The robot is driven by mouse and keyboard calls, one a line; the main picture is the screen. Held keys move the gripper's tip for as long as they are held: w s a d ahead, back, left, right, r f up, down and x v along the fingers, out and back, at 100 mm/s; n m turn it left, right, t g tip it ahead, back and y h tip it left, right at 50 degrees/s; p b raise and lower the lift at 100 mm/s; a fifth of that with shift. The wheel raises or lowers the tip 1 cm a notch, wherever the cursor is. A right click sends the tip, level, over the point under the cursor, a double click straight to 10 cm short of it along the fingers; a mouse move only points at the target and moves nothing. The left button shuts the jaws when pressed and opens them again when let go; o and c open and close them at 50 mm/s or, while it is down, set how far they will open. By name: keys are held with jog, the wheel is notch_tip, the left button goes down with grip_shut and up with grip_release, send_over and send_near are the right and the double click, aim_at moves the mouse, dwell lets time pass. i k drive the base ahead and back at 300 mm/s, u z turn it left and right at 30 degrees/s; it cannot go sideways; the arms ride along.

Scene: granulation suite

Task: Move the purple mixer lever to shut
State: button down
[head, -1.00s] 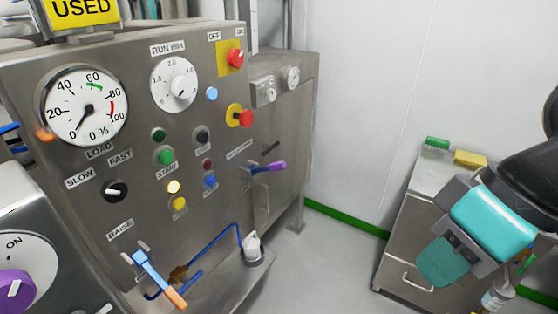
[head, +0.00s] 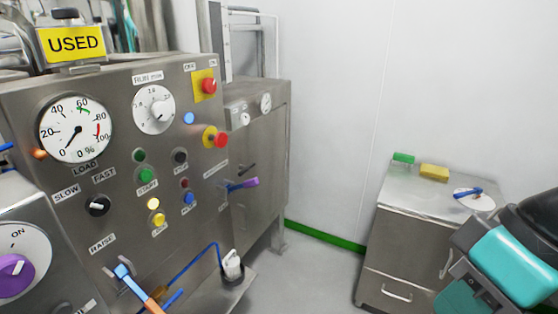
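The purple mixer lever (head: 243,184) sticks out from the right side of the steel control panel (head: 115,200), below a small label too blurred to read. Its purple handle points right and slightly up from a blue stem. Nothing touches it. A dark slot or pin sits just above it. My arm, with teal and black links, enters at the lower right, well apart from the lever. My gripper's fingertips are not visible in this view.
A purple round knob (head: 12,275) marked ON is at the lower left. Red buttons (head: 209,86), a blue-and-orange lever (head: 139,287) and a blue hose crowd the panel. A steel cabinet (head: 420,215) stands at right, holding a yellow sponge (head: 434,172). Floor between is clear.

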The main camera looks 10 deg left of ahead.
aim_at(253, 183)
jog(key=i, duration=0.95)
jog(key=u, duration=0.55)
